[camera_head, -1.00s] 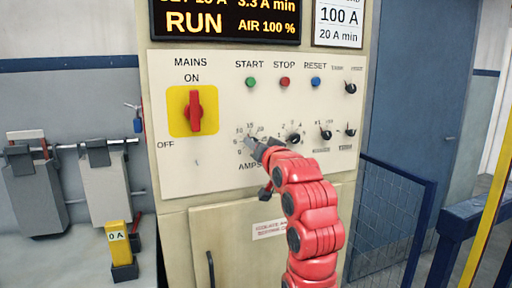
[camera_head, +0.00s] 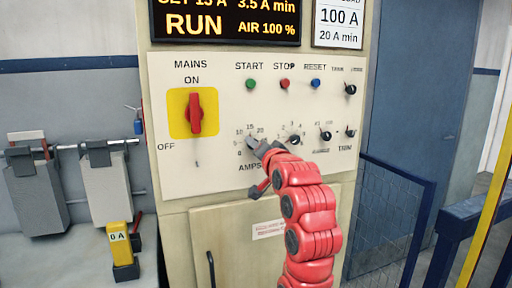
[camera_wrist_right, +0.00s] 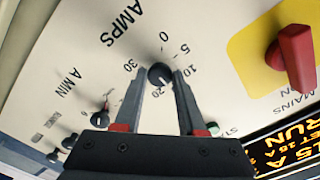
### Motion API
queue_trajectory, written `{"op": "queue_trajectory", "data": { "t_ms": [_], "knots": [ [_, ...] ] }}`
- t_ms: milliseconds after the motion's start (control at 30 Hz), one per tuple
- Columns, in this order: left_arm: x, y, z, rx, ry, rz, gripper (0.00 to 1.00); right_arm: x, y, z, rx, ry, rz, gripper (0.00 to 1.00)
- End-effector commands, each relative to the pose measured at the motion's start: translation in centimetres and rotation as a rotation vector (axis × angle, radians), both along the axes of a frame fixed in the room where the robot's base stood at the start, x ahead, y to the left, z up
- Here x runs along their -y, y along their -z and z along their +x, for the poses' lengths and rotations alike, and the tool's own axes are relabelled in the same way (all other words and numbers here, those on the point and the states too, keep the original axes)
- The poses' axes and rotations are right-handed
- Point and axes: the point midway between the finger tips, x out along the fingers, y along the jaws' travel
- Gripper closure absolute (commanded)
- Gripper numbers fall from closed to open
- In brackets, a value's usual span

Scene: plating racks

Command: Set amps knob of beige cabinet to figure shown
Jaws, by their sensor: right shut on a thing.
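The beige cabinet's panel (camera_head: 220,165) faces me. The black AMPS knob (camera_wrist_right: 160,75) shows in the right wrist view, between the fingertips of my right gripper (camera_wrist_right: 158,82). The gripper is shut on this knob. A scale with figures from 0 to 30 surrounds it. In the head view my right gripper (camera_head: 257,148) covers the knob, so its pointer cannot be read there. A white card (camera_head: 339,22) shows 100 A and 20 A min. My left gripper is out of view.
The red MAINS switch (camera_head: 196,110) is left of the AMPS dial. START (camera_head: 250,83), STOP (camera_head: 285,83) and RESET (camera_head: 315,82) buttons sit above. Several small black knobs, including one (camera_head: 295,140), are close on the right. A blue mesh gate (camera_head: 385,215) stands right of the cabinet.

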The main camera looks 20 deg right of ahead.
Motion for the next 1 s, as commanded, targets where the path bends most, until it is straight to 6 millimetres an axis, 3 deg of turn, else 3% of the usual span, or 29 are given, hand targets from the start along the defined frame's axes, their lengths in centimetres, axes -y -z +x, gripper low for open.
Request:
{"op": "queue_trajectory", "data": {
  "t_ms": [100, 133, 300, 667, 833, 1000],
  "knots": [
    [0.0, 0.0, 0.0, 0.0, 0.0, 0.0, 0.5, 0.0, 0.1, 0.0, -0.002, -0.001, 0.0, 1.0],
    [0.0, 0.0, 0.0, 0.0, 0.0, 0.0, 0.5, 0.0, 0.1, 0.0, -0.002, -0.001, -0.001, 0.59],
    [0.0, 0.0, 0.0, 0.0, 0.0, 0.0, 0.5, 0.0, 0.1, 0.0, -0.001, 0.0, -0.001, 0.31],
    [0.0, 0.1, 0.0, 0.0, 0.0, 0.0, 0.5, 0.0, 0.1, -0.4, -0.001, -0.001, -0.001, 0.31],
    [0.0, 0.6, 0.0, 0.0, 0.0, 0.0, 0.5, 0.1, 0.1, -2.5, 0.003, 0.0, -0.001, 0.31],
    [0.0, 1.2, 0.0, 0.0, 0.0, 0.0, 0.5, 0.2, 0.2, -6.2, 0.006, 0.0, -0.001, 0.31]
  ]
}}
